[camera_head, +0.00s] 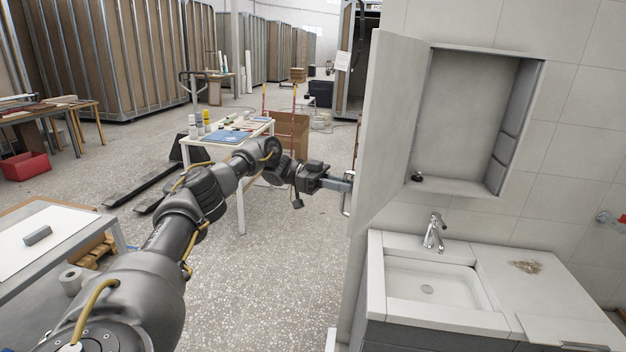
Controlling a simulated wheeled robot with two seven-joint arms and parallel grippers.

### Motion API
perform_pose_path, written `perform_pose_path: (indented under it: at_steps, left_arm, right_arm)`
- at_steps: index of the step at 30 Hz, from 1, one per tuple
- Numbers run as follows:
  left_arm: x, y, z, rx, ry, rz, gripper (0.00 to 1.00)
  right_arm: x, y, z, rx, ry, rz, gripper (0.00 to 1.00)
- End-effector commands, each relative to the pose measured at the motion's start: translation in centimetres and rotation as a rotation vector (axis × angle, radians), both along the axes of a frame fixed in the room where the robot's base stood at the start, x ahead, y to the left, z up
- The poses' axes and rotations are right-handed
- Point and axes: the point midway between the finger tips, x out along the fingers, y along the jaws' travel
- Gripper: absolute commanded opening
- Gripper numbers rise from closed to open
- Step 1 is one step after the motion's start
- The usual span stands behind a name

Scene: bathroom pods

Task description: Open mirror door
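The mirror door (388,115) stands wide open on the left side of the wall cabinet (468,118). Its pale inner face is toward me, and its mirror face is turned away and hidden. My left gripper (345,184) is at the door's free edge, low down, beside a small metal handle-like part (347,203). The fingertips are partly hidden by the door edge, so I cannot tell whether they touch or grip it. My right gripper is not in view.
A washbasin (432,286) with a chrome tap (434,232) stands below the cabinet. A small dark object (417,178) sits on the cabinet floor. A white table (199,157) with bottles stands behind my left arm. Open speckled floor lies left of the basin.

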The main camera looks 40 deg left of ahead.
Motion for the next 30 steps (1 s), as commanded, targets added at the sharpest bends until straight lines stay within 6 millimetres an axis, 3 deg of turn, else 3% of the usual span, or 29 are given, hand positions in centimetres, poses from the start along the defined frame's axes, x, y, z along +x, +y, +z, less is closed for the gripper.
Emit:
perform_pose_path:
  at_steps: [14, 20, 27, 30]
  left_arm:
    - [-0.3, 0.9, -0.2, 0.000, 0.000, 0.003, 0.16]
    - [-1.3, 3.5, 0.1, -0.005, -0.009, -0.003, 0.16]
    - [-3.5, 9.1, -0.2, -0.006, -0.014, -0.013, 0.16]
    - [-3.6, 10.6, -0.5, -0.007, -0.014, -0.007, 0.16]
  right_arm:
    - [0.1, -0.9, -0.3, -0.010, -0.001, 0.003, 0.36]
    - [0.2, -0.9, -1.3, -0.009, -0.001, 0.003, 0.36]
    - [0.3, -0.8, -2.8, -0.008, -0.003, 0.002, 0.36]
    - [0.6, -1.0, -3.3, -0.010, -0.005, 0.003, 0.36]
